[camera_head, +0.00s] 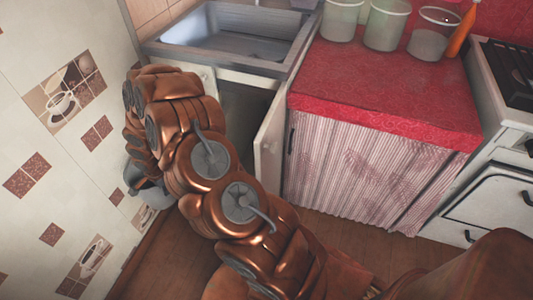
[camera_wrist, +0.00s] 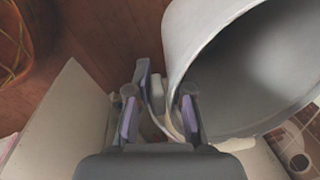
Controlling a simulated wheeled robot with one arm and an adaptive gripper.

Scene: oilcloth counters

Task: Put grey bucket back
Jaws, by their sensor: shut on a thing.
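The grey bucket (camera_wrist: 197,50) fills the upper right of the wrist view, tilted, with its dark open mouth towards the right. My gripper (camera_wrist: 160,112) has its two purple-padded fingers on either side of the bucket's near edge and is shut on it; the exact contact is partly hidden. In the head view my bronze arm covers most of the gripper and bucket; only a grey part shows low by the tiled wall. The under-sink cabinet (camera_head: 240,118) stands open, its white door (camera_head: 270,140) swung outward. Its inside is dark and mostly hidden by my arm.
A metal sink (camera_head: 230,40) is above the cabinet. The red counter (camera_head: 385,85) holds several pale tubs (camera_head: 386,25) and an orange bottle (camera_head: 462,30) at the back. A white stove (camera_head: 500,150) stands right. The tiled wall (camera_head: 60,150) is close on the left. A wire thing (camera_wrist: 14,45) lies upper left.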

